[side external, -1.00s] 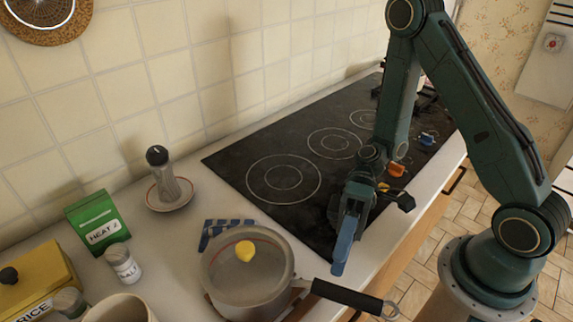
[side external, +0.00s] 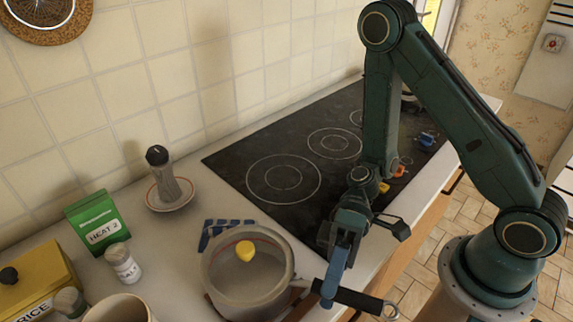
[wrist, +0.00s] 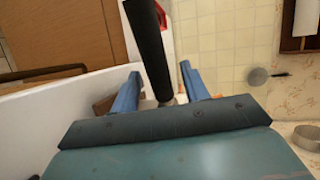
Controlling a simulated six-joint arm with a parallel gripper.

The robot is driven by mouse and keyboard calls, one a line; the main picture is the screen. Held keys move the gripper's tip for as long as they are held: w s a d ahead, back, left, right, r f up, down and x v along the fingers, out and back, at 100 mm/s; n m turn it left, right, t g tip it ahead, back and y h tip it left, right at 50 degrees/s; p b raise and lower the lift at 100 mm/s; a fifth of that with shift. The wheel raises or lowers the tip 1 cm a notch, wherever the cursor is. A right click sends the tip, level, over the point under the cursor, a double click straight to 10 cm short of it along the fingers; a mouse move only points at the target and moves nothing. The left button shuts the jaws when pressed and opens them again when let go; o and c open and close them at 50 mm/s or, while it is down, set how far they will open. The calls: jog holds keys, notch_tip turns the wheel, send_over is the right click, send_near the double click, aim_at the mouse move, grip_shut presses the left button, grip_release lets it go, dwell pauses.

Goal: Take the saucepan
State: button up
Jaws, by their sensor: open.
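The saucepan (side external: 225,293) stands on the counter at the front, left of my gripper. It is grey, with a see-through lid that has a yellow knob (side external: 245,250). Its black handle (side external: 360,300) points right, toward the counter's front edge. My gripper (side external: 327,293) points down at the pan end of the handle, and its blue fingers cover a little of it. In the wrist view my gripper (wrist: 160,70) is open, and the black handle (wrist: 150,45) shows between the two fingers. I cannot tell whether a finger touches it. The pan body is mostly hidden there.
A black cooktop (side external: 235,160) lies behind the pan. A pepper mill on a saucer (side external: 170,203), a green box (side external: 97,222), a salt shaker (side external: 122,264) and a yellow rice box (side external: 40,280) stand left.

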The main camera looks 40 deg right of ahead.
jog(key=shift+s+a+f, duration=0.1)
jog(key=shift+s+a, duration=0.1)
jog(key=shift+a, duration=0.25)
grip_shut()
